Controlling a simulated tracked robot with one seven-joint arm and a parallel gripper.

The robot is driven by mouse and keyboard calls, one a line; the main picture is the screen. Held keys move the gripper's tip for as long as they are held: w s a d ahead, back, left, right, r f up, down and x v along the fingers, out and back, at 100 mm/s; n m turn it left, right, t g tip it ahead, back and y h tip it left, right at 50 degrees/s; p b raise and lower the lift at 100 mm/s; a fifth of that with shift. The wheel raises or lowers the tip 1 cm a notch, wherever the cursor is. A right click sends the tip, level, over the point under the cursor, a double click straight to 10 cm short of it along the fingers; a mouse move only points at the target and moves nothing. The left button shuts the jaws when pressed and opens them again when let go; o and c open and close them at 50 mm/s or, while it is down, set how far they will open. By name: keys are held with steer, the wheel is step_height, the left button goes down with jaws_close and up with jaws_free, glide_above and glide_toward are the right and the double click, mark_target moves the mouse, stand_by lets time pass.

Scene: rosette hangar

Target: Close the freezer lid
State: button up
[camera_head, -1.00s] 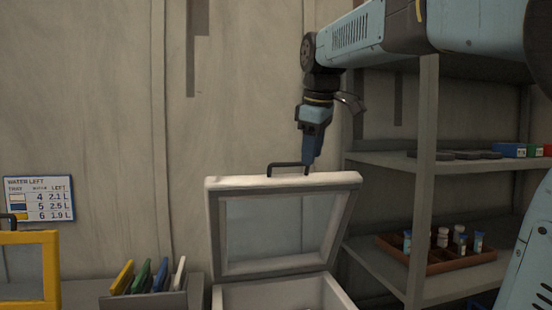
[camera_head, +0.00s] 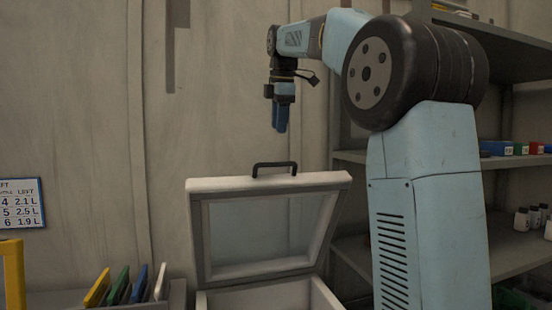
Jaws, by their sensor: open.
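The freezer lid (camera_head: 212,184) is a white-framed panel with a glassy pane, standing raised and tilted back at the rear of the white freezer box (camera_head: 260,299). A black handle (camera_head: 275,165) sits on the lid's top edge. My gripper (camera_head: 280,130) points down above the handle, with a visible gap between fingertips and handle. It holds nothing that I can see. The fingers overlap in this view. Most of the freezer's inside is below the frame.
A bin with coloured folders (camera_head: 128,287) stands left of the freezer. A yellow frame (camera_head: 14,275) is at the far left edge. Shelves (camera_head: 510,252) with small bottles stand at the right, partly behind my arm. A sign (camera_head: 22,203) hangs on the wall.

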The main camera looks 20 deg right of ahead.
mark_target(276, 164)
steer(key=x, duration=1)
steer(key=shift+w+f, duration=0.15)
steer(key=shift+f, duration=0.25)
jaws_close()
steer(key=shift+a, duration=0.1)
